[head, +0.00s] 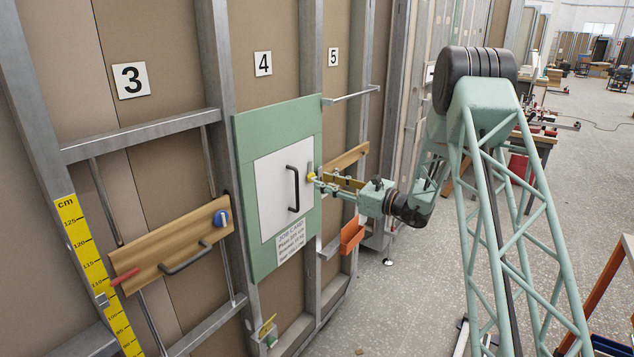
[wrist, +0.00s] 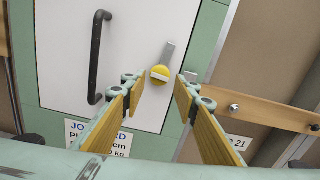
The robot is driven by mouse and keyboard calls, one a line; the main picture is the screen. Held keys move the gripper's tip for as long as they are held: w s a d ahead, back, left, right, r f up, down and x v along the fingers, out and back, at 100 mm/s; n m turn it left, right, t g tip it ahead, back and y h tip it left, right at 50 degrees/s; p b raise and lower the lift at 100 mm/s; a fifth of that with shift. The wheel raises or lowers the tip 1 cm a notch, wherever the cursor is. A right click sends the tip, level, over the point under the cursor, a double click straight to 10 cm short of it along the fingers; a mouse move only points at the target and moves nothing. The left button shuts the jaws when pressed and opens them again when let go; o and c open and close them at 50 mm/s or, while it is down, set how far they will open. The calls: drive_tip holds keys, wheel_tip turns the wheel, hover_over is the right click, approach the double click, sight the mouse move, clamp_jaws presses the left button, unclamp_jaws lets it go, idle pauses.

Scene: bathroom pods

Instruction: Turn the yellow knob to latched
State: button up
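The yellow knob (wrist: 160,74) sits on the right edge of the white door panel, with a pale bar across its face and a grey metal strap (wrist: 168,52) rising up and slightly right from it. In the head view the knob (head: 311,177) shows small at the door's right edge. The white door (head: 284,192) looks closed in its green frame and has a black handle (wrist: 97,55). My gripper (wrist: 161,82) is open, its yellow-padded fingers spread on either side of the knob. I cannot tell whether a finger touches it.
A wooden rail (wrist: 262,112) with a bolt runs to the right of the door. A job card (head: 291,241) hangs below the door. A wooden board (head: 172,240) with a blue knob and handle is at left. An orange bin (head: 352,234) sits below my gripper.

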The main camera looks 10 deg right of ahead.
drive_tip(key=shift+x, duration=1.95)
drive_tip(key=shift+c, duration=0.7)
drive_tip(key=c, duration=0.5)
